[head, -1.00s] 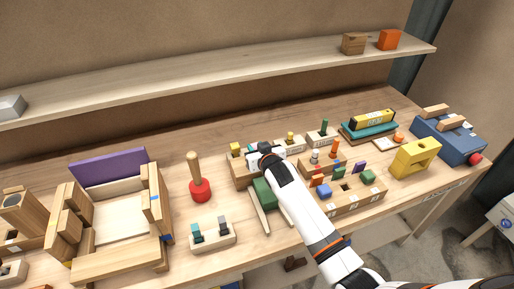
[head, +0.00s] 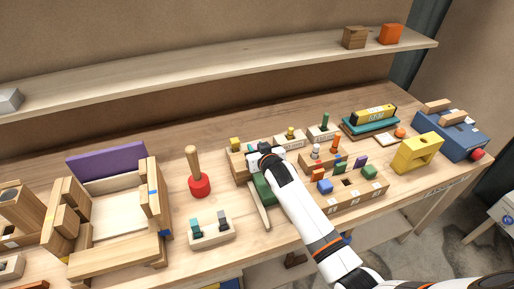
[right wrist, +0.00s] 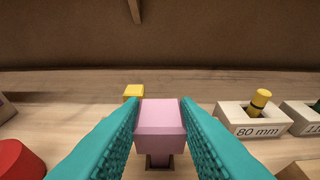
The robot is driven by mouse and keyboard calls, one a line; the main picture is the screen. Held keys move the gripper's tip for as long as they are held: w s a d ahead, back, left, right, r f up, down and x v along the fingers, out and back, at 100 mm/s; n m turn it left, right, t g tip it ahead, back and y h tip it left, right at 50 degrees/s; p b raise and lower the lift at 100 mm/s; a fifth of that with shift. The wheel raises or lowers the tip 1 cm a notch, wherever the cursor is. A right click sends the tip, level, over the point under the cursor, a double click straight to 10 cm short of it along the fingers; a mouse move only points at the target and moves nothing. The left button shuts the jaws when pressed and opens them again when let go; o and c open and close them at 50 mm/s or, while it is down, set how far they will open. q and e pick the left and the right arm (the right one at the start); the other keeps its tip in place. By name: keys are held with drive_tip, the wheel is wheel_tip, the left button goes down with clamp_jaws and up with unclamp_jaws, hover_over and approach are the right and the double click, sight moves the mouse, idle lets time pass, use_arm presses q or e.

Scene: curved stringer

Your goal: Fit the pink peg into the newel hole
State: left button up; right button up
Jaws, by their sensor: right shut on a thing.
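The pink peg (right wrist: 160,118) is a square-ended block in the right wrist view, held between the two teal fingers of my right gripper (right wrist: 160,125). A dark square opening (right wrist: 158,163) shows just below the peg in that picture, in a wooden piece. I cannot tell whether the peg's lower end is in it or above it. In the head view my right gripper (head: 264,152) is over a wooden block (head: 238,166) in the middle of the bench, and the wrist hides the peg. My left gripper is not in view.
A yellow block (right wrist: 133,91) stands just behind the peg. A holder marked 80 mm (right wrist: 248,124) with a yellow peg is to the right. A red-based mallet (head: 199,185) stands to the left, and a green block (head: 261,188) lies close to my wrist.

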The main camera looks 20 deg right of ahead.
drive_tip(key=shift+f, duration=0.5)
drive_tip(key=o, duration=1)
drive_tip(key=b+v, duration=0.1)
drive_tip(key=v, duration=1.1)
drive_tip(key=shift+b, duration=0.35)
